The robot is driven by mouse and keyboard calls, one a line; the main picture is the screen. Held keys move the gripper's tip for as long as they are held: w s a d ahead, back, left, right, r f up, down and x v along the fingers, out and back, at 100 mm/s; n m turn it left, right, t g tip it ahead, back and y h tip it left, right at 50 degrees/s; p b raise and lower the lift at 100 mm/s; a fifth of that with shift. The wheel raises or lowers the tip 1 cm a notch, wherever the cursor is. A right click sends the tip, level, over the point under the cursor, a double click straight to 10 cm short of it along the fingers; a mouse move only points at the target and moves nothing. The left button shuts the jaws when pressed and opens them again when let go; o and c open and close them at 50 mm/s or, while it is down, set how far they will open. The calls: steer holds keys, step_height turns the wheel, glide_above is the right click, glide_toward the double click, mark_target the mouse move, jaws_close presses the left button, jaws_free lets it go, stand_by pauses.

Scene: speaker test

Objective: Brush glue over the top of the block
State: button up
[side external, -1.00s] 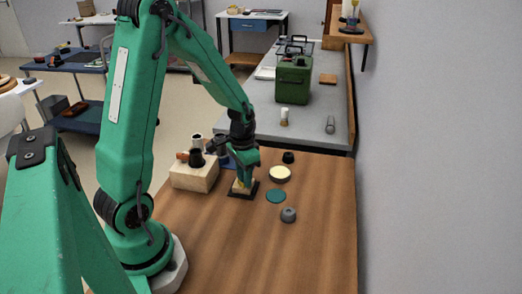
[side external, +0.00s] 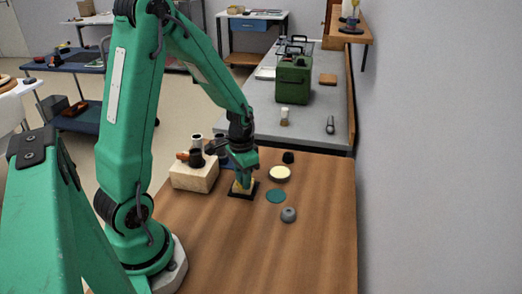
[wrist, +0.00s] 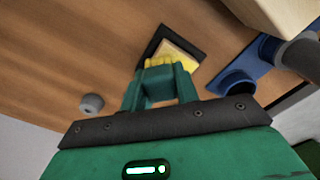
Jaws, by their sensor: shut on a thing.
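The block (wrist: 180,50) is pale wood and lies on a black square mat (side external: 232,194) on the wooden table. My gripper (side external: 243,174) is directly above it and hides part of it in the side view. In the wrist view my gripper (wrist: 163,74) is shut on the brush, whose yellow bristle end (wrist: 163,60) shows just past the fingertips. The bristles overlap the block's near edge in that view; I cannot tell whether they touch its top. The brush's handle is hidden between the fingers. No glue film can be made out on the block.
A larger wooden stand (side external: 193,178) with upright pieces is left of the mat. A blue holder (wrist: 232,84) with dark cups is close behind. A cream-topped round tin (side external: 280,174), a teal disc (side external: 276,196), a grey knob (side external: 289,215) and a black cap (side external: 288,157) lie right. The front table is clear.

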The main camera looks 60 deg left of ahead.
steer(key=shift+s+d, duration=0.6)
steer(key=shift+s+a, duration=0.1)
steer(key=shift+s, duration=0.15)
steer(key=shift+w+a, duration=0.1)
steer(key=shift+a, duration=0.2)
steer(key=shift+w+a, duration=2.1)
steer(key=shift+s+d, duration=2.35)
step_height(320, 180, up, 8)
steer(key=shift+w, duration=0.1)
